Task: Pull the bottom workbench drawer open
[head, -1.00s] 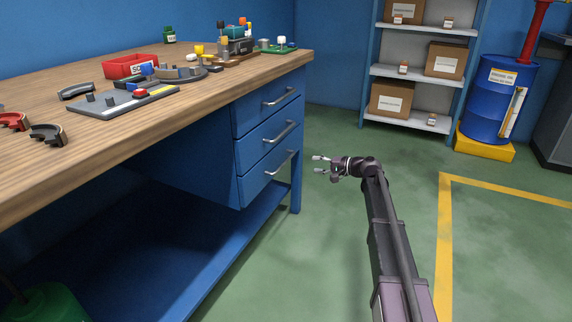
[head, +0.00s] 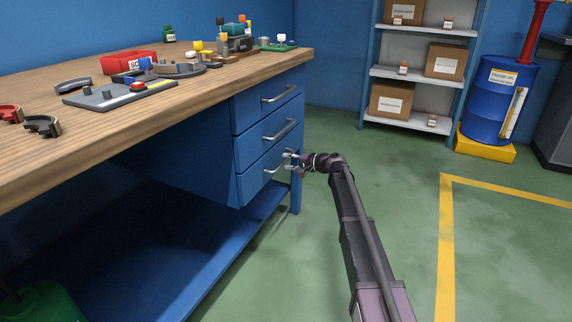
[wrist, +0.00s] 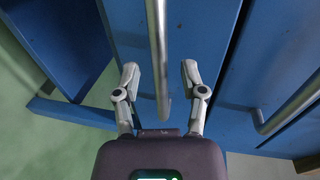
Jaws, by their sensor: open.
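The bottom drawer (head: 252,184) is a blue front, lowest of three under the bench, and looks shut. Its silver bar handle (head: 277,168) is partly covered by my gripper (head: 291,159) at the right end. In the wrist view my gripper (wrist: 160,76) is open, one finger on each side of the handle (wrist: 157,35). The handle's near end lies between the fingers, with a gap on both sides. The drawer front (wrist: 190,40) lies behind it. No grip on the handle shows.
The middle drawer handle (head: 279,131) runs parallel above, also in the wrist view (wrist: 290,105). The blue bench leg (head: 296,190) stands beside the drawers. The wooden benchtop (head: 150,120) holds a red bin (head: 128,63) and parts. Green floor (head: 400,170) is clear to the right.

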